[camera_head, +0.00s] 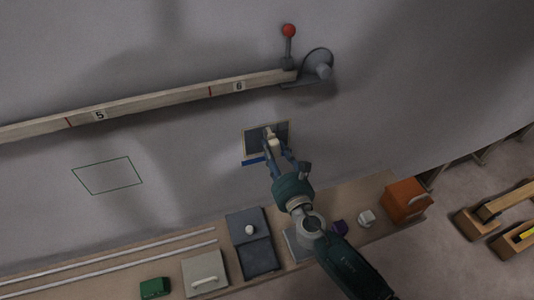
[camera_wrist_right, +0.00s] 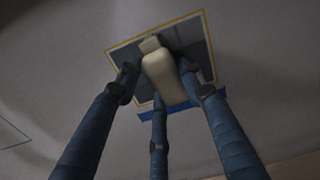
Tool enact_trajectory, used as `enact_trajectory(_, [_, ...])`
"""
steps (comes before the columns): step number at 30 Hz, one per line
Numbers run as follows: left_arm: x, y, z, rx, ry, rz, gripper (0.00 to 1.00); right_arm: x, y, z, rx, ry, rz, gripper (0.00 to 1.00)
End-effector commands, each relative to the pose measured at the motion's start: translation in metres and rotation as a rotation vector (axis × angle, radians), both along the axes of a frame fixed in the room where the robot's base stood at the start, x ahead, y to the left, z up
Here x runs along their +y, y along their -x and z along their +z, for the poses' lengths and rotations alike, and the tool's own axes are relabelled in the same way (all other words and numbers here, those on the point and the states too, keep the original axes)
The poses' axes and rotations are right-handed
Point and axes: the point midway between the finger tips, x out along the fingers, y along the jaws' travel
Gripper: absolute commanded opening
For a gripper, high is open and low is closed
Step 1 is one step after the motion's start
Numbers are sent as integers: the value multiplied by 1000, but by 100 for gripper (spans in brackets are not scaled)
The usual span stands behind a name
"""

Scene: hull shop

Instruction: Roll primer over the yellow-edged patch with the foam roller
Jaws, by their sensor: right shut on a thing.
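The yellow-edged patch (camera_head: 251,143) is on the grey hull wall, and its inside looks dark grey. It also shows in the right wrist view (camera_wrist_right: 128,52), with a blue strip (camera_wrist_right: 180,107) along its lower edge. My right gripper (camera_head: 273,149) is in front of the patch, shut on a cream-coloured tool, which I take to be the foam roller (camera_wrist_right: 164,78). The tool's far end overlaps the patch; I cannot tell whether it touches the surface. Its roller part is not clearly visible. My left gripper is not in view.
A bench along the wall holds a dark tray (camera_head: 258,259), a pale block with a handle (camera_head: 204,273), a green box (camera_head: 155,288) and an orange box (camera_head: 405,201). A green outline (camera_head: 107,176) marks the wall at left. A numbered batten (camera_head: 160,101) and red-knobbed lever (camera_head: 289,31) are above.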

Motion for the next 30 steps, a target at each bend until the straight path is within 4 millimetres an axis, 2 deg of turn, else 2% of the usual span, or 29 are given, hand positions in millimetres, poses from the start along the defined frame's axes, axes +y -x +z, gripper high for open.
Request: enact_trajectory(30, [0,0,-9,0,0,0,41,-57,-19,0,-2,2,-1,15])
